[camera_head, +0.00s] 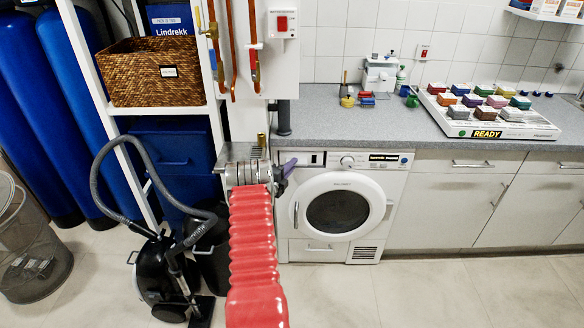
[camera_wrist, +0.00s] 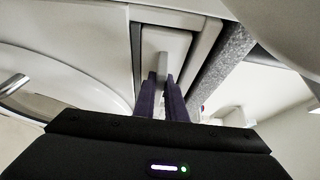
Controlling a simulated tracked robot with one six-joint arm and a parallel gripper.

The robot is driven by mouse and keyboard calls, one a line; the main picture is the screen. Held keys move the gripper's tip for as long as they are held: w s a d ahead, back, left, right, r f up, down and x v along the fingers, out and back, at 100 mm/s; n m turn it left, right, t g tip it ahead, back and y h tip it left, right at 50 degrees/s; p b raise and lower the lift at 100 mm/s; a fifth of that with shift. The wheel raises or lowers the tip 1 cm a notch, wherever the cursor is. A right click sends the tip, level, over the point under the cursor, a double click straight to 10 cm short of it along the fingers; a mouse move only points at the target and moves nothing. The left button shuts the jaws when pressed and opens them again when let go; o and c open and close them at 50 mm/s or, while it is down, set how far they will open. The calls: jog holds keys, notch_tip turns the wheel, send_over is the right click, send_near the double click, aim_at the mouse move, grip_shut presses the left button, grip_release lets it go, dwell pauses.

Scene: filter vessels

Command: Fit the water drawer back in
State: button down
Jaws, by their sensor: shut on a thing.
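The white machine (camera_head: 340,215) with a round door stands under the counter. The water drawer (camera_head: 303,159) is at the top left of its front, partly behind my gripper. In the wrist view the drawer's pale front (camera_wrist: 166,46) fills a narrow opening, with a dark gap along its left side. My gripper (camera_head: 290,167) is at the drawer front. In the wrist view its two dark purple fingers (camera_wrist: 163,84) are shut on the drawer's small grey grip (camera_wrist: 162,66). How far the drawer stands out is hard to tell.
The grey counter (camera_head: 370,125) runs above the machine. A tray (camera_head: 500,125) of coloured blocks marked READY lies on it at right. A black vacuum cleaner (camera_head: 160,275) with a hose, a shelf with a wicker basket (camera_head: 155,75) and blue vessels (camera_head: 75,90) stand at left. The floor at right is clear.

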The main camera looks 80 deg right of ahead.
jog(key=c, duration=1.7)
grip_release()
jog(key=shift+f, duration=0.1)
jog(key=shift+a, duration=0.1)
jog(key=v, duration=1.3)
jog(key=shift+w+a, duration=0.1)
jog(key=shift+a, duration=0.15)
